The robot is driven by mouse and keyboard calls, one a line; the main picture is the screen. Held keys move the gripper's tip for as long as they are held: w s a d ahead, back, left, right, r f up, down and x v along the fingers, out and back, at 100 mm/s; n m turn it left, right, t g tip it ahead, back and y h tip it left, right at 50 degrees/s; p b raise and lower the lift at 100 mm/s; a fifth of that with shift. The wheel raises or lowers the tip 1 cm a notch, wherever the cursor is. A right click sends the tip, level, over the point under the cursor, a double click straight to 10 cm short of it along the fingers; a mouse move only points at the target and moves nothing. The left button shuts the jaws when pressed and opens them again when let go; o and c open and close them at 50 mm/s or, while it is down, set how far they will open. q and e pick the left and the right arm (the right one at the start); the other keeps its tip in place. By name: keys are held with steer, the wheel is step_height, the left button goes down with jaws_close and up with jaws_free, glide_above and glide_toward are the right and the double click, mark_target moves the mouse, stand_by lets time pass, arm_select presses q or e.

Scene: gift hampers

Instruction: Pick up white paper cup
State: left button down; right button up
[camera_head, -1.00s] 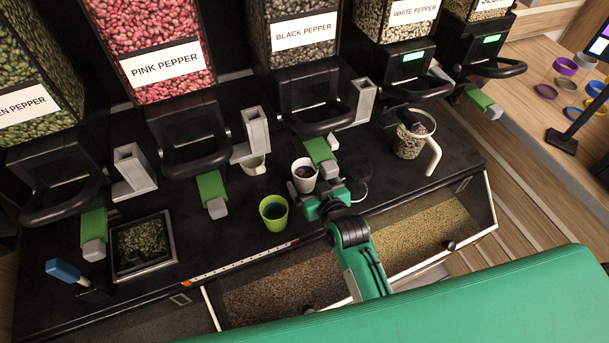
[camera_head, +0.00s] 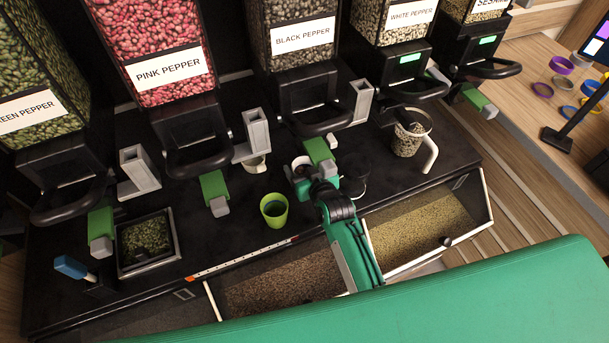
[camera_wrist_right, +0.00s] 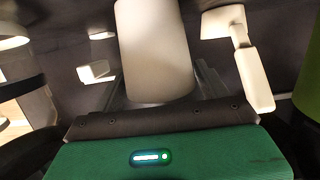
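The white paper cup (camera_head: 301,162) stands on the black counter in front of the black pepper dispenser. My right gripper (camera_head: 303,174) covers much of it in the head view. In the right wrist view the cup (camera_wrist_right: 155,50) stands upright between the grey fingers of my right gripper (camera_wrist_right: 160,88), one on each side. The fingers look open around it, with no clear grip to be seen. My left gripper is not in view.
A green cup (camera_head: 274,210) stands to the left of my right gripper. A jug of pepper (camera_head: 408,140) stands to the right. The pepper dispensers (camera_head: 305,90) rise behind, and open bins (camera_head: 420,225) lie in front.

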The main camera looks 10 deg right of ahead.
steer(key=c, duration=0.7)
steer(key=shift+r, duration=0.15)
